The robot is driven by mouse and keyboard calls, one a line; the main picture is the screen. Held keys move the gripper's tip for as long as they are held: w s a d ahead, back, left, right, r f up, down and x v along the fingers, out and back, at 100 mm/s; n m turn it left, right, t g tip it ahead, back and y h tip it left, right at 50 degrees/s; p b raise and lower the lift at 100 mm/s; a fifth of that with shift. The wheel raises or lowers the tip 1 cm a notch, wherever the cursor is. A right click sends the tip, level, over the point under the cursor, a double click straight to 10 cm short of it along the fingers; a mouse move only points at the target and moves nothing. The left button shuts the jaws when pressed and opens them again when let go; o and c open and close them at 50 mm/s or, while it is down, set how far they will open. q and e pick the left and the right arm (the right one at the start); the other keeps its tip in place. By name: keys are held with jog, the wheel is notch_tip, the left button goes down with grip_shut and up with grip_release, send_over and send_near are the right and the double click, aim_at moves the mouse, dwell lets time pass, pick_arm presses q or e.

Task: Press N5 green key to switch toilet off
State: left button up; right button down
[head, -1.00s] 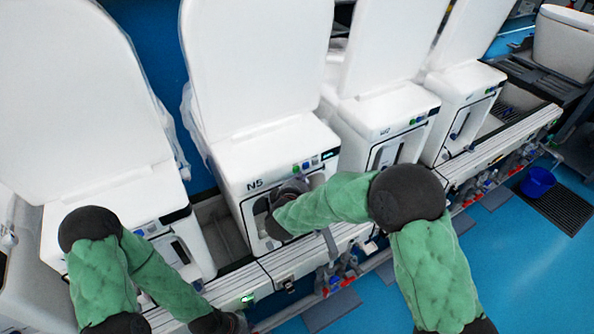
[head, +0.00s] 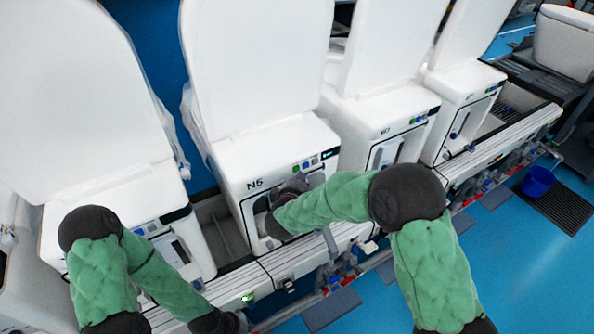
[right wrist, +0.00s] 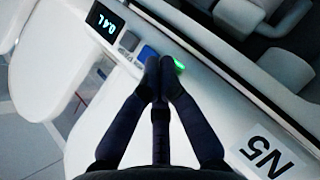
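The N5 toilet (head: 275,140) is white, with its lid raised, in the middle of the head view. Its N5 label also shows upside down in the right wrist view (right wrist: 265,158). The green key (right wrist: 179,65) glows beside my right fingertips, which partly cover it; I cannot tell whether they touch it. A blue key (right wrist: 147,53) lies just left of the tips. My right gripper (right wrist: 160,62) is shut and empty, its two tips together at the key row. My left gripper (head: 222,322) is low at the bottom of the head view, its fingers hidden.
A lit display (right wrist: 104,20) sits at the end of the key row. Other white toilets stand on both sides of N5, including one at left (head: 110,190) and one at right (head: 385,115).

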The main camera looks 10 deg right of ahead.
jog(key=shift+w, duration=0.1)
jog(key=shift+w+a+p, duration=0.2)
jog(key=shift+w+p, duration=0.1)
jog(key=shift+p, duration=0.3)
jog(key=shift+w, duration=0.25)
dwell(0.6)
jog(key=shift+s, duration=0.1)
jog(key=shift+s+d+p, duration=0.2)
jog(key=shift+s+p, duration=0.35)
jog(key=shift+p, duration=0.1)
